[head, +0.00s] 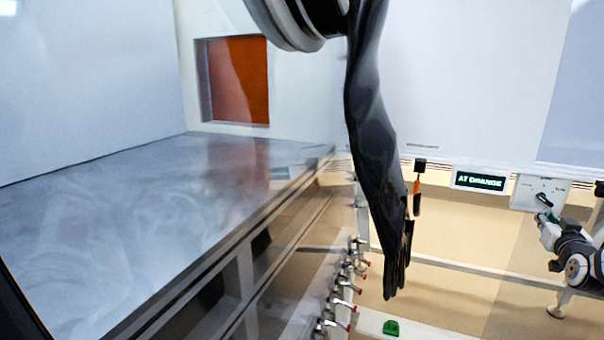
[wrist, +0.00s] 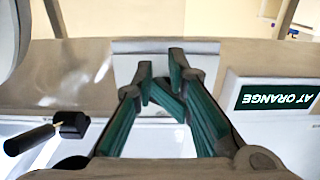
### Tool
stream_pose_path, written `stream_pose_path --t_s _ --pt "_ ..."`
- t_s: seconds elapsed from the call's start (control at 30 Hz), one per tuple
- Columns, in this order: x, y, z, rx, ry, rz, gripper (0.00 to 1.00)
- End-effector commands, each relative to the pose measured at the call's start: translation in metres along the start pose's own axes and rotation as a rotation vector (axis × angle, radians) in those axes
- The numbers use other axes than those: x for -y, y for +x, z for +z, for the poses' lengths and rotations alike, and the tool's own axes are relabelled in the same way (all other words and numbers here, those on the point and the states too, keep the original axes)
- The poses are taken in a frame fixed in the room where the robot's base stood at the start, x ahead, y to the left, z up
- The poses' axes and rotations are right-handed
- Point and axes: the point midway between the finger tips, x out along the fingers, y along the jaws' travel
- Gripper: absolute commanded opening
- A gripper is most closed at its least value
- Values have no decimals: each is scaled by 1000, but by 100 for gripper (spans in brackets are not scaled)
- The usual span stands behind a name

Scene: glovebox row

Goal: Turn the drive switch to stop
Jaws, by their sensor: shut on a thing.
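The drive switch (head: 543,199) is a small dark knob on a pale plate (head: 552,186) at the right of the head view. My gripper (head: 546,216) reaches it from below right, with its fingertips at the knob. In the wrist view my gripper's green-sided fingers (wrist: 161,72) are closed in front of a pale plate. They are shut on the knob, which they mostly hide there. I cannot read any position marks on the plate.
A black glove (head: 372,130) hangs down mid-view. Several red-tipped valves (head: 345,290) and a green item (head: 391,328) sit lower. Open floor lies below the panel.

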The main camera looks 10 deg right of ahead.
Motion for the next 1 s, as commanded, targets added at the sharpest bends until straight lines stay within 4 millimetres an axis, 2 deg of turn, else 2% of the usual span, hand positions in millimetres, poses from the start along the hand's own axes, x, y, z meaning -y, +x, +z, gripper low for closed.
stream_pose_path --t_s 1.0 --pt "20 -1 1 -1 -4 0 0"
